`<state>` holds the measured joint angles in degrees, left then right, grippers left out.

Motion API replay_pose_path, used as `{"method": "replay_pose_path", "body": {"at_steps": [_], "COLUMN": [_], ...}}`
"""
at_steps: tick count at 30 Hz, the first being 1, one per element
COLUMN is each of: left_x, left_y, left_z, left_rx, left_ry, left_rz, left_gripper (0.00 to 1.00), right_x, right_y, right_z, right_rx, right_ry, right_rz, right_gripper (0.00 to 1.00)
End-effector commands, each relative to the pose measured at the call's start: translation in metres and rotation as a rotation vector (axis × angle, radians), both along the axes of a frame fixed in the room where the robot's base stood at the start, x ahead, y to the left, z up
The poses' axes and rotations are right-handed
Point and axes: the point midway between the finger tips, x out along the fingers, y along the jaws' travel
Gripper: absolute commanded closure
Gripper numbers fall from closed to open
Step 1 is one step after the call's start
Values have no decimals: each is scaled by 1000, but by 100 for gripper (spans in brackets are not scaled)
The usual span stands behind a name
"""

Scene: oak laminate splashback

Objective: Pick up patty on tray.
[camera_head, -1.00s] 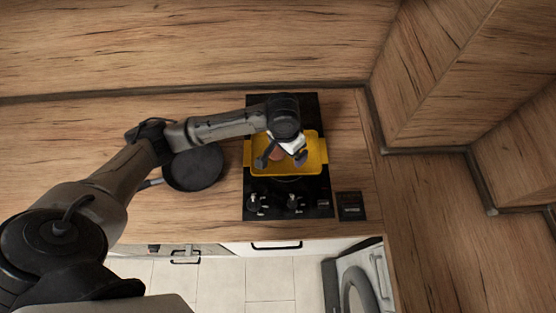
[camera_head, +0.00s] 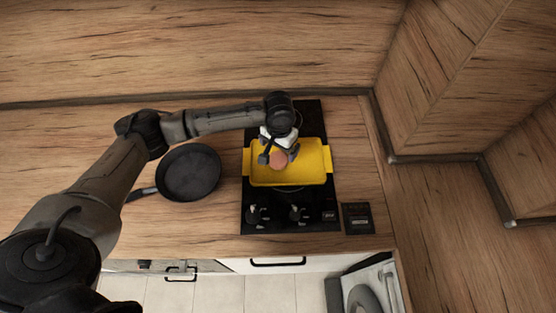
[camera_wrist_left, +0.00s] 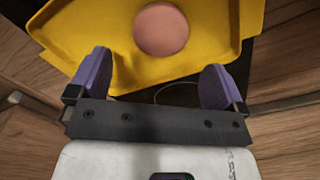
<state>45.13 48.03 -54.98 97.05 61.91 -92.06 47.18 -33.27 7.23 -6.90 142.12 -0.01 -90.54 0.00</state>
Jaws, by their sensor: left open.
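The patty (camera_head: 278,160) is a round pinkish-brown disc lying on the yellow tray (camera_head: 312,172), which sits on the black cooktop. My left gripper (camera_head: 278,157) is over the tray from the back left, with its fingers close around the patty in the head view. In the left wrist view the patty (camera_wrist_left: 161,30) lies on the tray (camera_wrist_left: 215,30) beyond the fingertips. My left gripper (camera_wrist_left: 154,72) is open there, its two purple fingers wide apart with nothing between them. I cannot tell its exact height over the tray. My right gripper is not in view.
A black frying pan (camera_head: 190,173) stands on the wooden counter left of the cooktop (camera_head: 258,208). The cooktop has knobs along its front edge. A small dark box (camera_head: 357,218) lies to the right. Wooden walls close off the back and right side.

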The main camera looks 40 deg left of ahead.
Motion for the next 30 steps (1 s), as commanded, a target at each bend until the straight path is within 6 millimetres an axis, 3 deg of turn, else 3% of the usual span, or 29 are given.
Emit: {"method": "replay_pose_path", "body": {"at_steps": [5,16,26,30], "left_x": [0,0,0,0], "left_y": [0,0,0,0], "left_z": [-8,-51,-56,-56], "left_rx": [0,1,1,1], "left_ry": [0,0,-2,-1], "left_rz": [-1,-1,-1,-1], "left_gripper": [3,3,3,14], "right_x": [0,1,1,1], "right_y": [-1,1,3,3], "right_z": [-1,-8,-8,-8], "right_rx": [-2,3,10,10], "right_ry": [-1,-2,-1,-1], "right_rz": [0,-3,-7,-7], "right_gripper": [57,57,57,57]}}
